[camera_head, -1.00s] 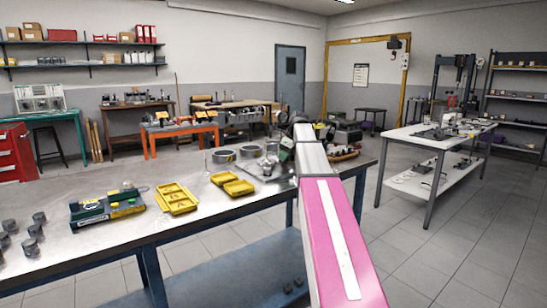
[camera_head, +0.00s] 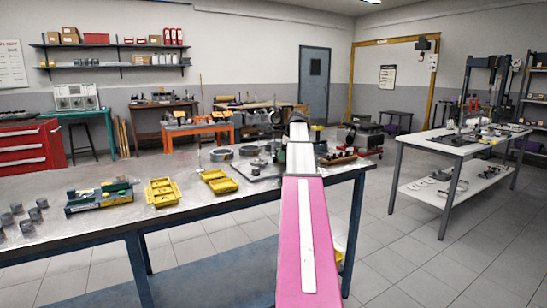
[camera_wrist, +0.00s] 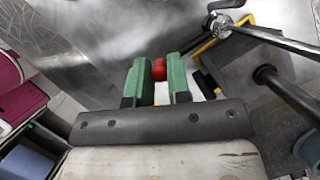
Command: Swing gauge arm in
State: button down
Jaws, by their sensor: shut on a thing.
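My gripper (camera_wrist: 158,75) has two green fingers, seen in the wrist view. It is shut on a small red knob (camera_wrist: 159,68) that shows between the fingertips. Right of the fingers is a dark plate (camera_wrist: 245,72) with a yellow edge, a shiny metal rod (camera_wrist: 270,36) and a black rod (camera_wrist: 288,92). I cannot tell which of these the knob joins. In the head view my pink and white arm reaches over the far right part of the bench and hides most of the gripper and the knob. A dark stand base (camera_head: 252,170) shows just left of the arm.
The steel-topped bench (camera_head: 185,217) carries a green device (camera_head: 99,196), yellow trays (camera_head: 163,191), dark cylinders (camera_head: 35,212) and grey rings (camera_head: 221,155). A white table (camera_head: 455,146) stands to the right. The floor between them is clear.

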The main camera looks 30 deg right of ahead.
jog(key=shift+d+n, duration=0.2)
jog(key=shift+n, duration=0.2)
jog(key=c, duration=1.1)
grip_release()
jog(key=shift+d+r, duration=0.1)
jog(key=shift+d+r, duration=0.15)
jog(key=shift+r, duration=0.2)
jog(key=s+d, duration=0.1)
jog(key=d, duration=0.2)
jog(key=s+d, duration=0.2)
jog(key=d, duration=0.2)
jog(key=s+d, duration=0.1)
jog(key=d, duration=0.3)
jog(key=shift+s+r, duration=0.1)
jog(key=shift+s, duration=0.25)
